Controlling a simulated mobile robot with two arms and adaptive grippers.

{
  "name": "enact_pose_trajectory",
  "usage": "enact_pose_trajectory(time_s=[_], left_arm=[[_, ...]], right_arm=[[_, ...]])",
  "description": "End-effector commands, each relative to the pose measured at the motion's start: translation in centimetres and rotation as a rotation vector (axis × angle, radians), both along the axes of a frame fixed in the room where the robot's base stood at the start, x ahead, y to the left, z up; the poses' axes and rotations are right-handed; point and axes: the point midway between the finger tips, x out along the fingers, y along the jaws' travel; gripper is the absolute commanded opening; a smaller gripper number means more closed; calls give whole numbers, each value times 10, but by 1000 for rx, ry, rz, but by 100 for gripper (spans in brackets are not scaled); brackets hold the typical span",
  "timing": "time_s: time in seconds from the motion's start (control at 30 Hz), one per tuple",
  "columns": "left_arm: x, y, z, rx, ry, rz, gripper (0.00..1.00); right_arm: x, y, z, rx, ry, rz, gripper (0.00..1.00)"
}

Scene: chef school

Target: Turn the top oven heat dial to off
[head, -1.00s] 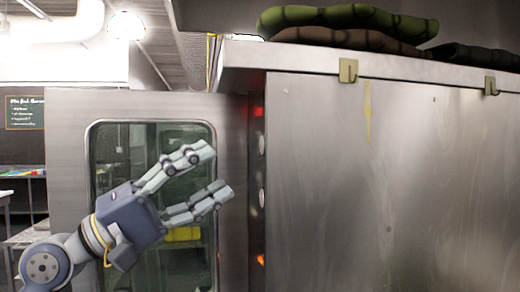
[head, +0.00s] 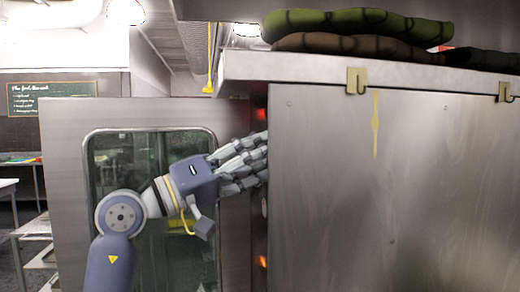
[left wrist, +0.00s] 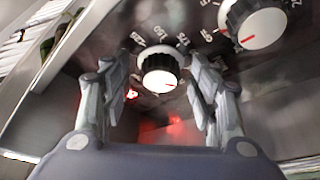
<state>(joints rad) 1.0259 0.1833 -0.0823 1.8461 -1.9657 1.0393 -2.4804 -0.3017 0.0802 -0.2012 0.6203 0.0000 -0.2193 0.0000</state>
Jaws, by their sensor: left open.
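In the left wrist view, a round oven dial (left wrist: 158,76) with a white face, black knurled rim and red pointer mark sits between my open left fingers (left wrist: 159,68). Numbers are printed around it on the dark panel. I cannot tell whether the fingers touch it. A second, similar dial (left wrist: 262,28) shows at the upper right, outside the fingers. In the head view my left gripper (head: 263,160) reaches the narrow side panel of the steel oven, its fingertips at the panel's edge. The dial at the fingers is hidden there. My right gripper is not in view.
The oven's large steel side (head: 390,190) fills the right. An open door with a window (head: 110,190) stands behind my left arm. Red lights glow on the panel (head: 261,262). A shelf edge with hooks (head: 356,80) and green rolls (head: 360,22) is above.

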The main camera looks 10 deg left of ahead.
Motion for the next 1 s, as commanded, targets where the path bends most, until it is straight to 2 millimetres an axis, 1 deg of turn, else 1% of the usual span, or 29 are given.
enact_pose_trajectory(time_s=[0.1, 0.33, 0.37, 0.4, 0.47, 0.5, 0.53, 0.77, 1.0], left_arm=[[3, -3, 1, 1, 1, 1, 55], [3, -4, 0, 1, 1, 1, 55], [3, -4, 0, 1, 1, 1, 48], [3, -4, 0, 1, 1, 1, 39], [3, -4, 0, 1, 1, 1, 26], [3, -3, 0, 1, 1, 1, 17], [3, -3, 0, 1, 1, 1, 11], [3, -3, 0, -1, 6, 1, 11], [2, -3, -2, -17, 67, 4, 11]], right_arm=[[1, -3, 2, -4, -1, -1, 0], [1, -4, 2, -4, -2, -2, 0], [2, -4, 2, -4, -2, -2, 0], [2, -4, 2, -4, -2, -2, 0], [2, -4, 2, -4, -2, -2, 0], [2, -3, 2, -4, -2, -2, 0], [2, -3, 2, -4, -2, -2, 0], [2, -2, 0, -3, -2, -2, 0], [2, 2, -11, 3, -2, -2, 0]])
